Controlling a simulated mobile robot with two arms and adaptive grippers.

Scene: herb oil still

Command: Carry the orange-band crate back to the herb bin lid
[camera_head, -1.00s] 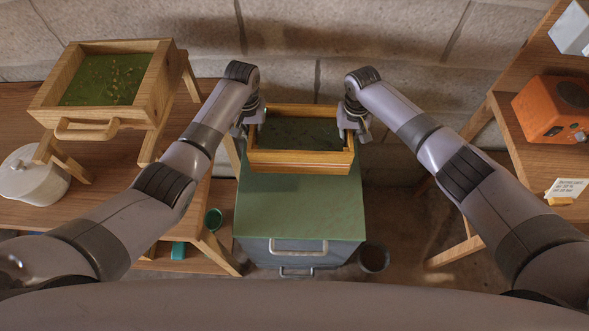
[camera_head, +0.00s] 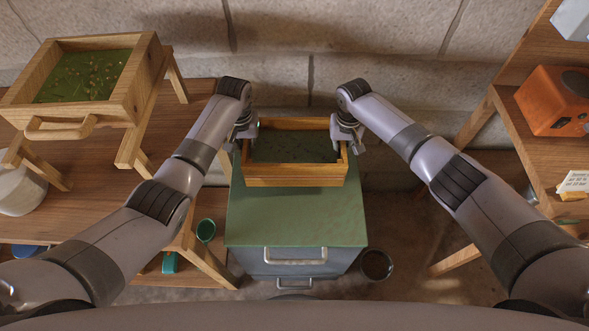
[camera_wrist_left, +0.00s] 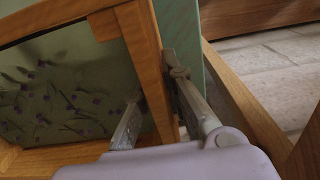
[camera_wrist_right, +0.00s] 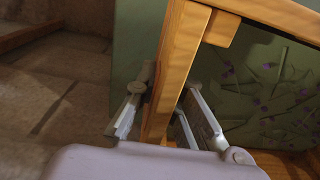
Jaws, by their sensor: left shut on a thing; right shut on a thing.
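A wooden crate (camera_head: 296,175) with a dark mesh floor and scattered herb bits is held level over the far part of the green herb bin lid (camera_head: 296,220). Its rim looks orange-brown; I cannot tell a separate band. My left gripper (camera_head: 246,128) is shut on its left side wall, which also shows in the left wrist view (camera_wrist_left: 148,50). My right gripper (camera_head: 345,135) is shut on its right side wall, seen in the right wrist view (camera_wrist_right: 176,70). I cannot tell whether the crate touches the lid.
On the left, a wooden table (camera_head: 165,180) carries a tray on legs (camera_head: 118,105) with green contents and a white pot (camera_head: 20,190). On the right, a shelf holds an orange box (camera_head: 555,100). A dark bucket (camera_head: 377,265) stands beside the bin. A stone wall is behind.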

